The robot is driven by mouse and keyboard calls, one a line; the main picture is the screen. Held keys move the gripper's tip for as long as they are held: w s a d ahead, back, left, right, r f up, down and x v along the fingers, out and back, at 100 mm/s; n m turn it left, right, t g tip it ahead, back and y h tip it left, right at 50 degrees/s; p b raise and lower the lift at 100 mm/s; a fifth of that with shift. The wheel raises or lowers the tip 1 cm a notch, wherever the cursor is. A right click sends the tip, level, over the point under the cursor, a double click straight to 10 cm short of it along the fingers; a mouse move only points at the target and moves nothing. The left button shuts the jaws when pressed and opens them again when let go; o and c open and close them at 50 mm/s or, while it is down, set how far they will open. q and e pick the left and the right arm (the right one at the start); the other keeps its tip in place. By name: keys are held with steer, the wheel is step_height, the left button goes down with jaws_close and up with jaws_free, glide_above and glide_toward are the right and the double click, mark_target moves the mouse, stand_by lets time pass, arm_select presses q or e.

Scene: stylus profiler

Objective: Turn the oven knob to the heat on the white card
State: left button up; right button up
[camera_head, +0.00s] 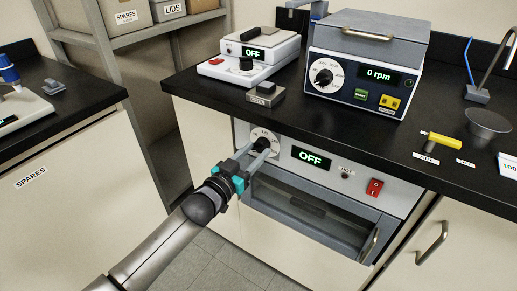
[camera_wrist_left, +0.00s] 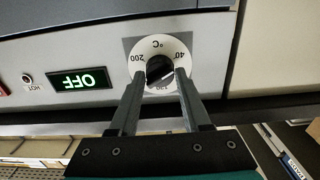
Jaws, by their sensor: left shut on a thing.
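The oven (camera_head: 290,213) is set under the black counter. Its black knob (camera_head: 262,144) sits on a white temperature dial at the left of its front panel. My left gripper (camera_head: 261,151) is shut on the knob, one finger on each side. In the left wrist view the picture is upside down; the knob (camera_wrist_left: 159,68) shows between the fingertips (camera_wrist_left: 160,80), with 200, °C and 40 readable around it. The knob's pointer direction is not clear. The oven display (camera_head: 312,160) reads OFF. The white card (camera_head: 508,167) is cut off at the right edge, showing "100".
A red switch (camera_head: 374,187) and a HOT lamp (camera_head: 345,174) are on the oven panel. A yellow-handled tool (camera_head: 441,140) lies at right.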

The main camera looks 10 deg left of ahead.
arm_select(q)
jaws_close()
steer(key=m, duration=0.4)
steer(key=shift+m, duration=0.4)
steer(key=m, duration=1.3)
steer(key=o, duration=1.1)
jaws_free()
steer(key=shift+c, duration=0.2)
